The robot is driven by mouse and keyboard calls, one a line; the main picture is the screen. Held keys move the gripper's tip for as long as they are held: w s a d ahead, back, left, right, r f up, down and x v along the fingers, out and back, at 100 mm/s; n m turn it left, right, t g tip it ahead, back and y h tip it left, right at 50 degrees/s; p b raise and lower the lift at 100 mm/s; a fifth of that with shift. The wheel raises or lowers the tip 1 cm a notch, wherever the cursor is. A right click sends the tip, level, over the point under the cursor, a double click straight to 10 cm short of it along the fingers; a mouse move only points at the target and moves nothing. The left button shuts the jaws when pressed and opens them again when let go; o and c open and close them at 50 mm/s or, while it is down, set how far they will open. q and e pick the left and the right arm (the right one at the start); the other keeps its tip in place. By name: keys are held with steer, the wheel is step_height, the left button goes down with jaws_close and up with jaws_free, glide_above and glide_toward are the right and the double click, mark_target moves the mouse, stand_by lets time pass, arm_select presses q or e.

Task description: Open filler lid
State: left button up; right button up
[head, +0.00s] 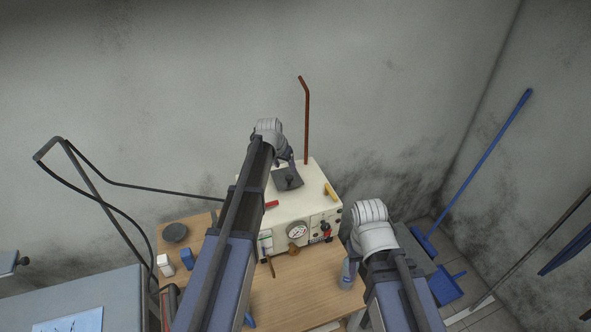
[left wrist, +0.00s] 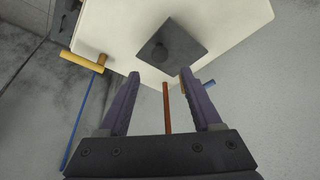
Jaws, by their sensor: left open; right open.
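The filler lid is a dark grey square plate (head: 288,179) with a round knob, lying flat on top of a cream machine box (head: 315,176). In the left wrist view the lid (left wrist: 187,36) is near the top centre, with its knob (left wrist: 168,56) towards one edge. My left gripper (head: 287,160) is above the lid, at its far side in the head view. In the left wrist view its two purple fingers (left wrist: 158,92) are spread and empty, apart from the lid in the picture. My right gripper (head: 348,272) is over the right part of the table, its fingers partly hidden.
A rust-brown pipe (head: 306,120) rises behind the box. The front carries a gauge (head: 297,231) and valves. The wooden table (head: 290,292) is mostly clear in front.

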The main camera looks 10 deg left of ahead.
mark_target(289, 177)
arm_select(q)
steer(key=b+x, duration=0.7)
steer(key=shift+f, duration=0.45)
steer(key=shift+r, duration=0.1)
jaws_close()
stand_by(1.2)
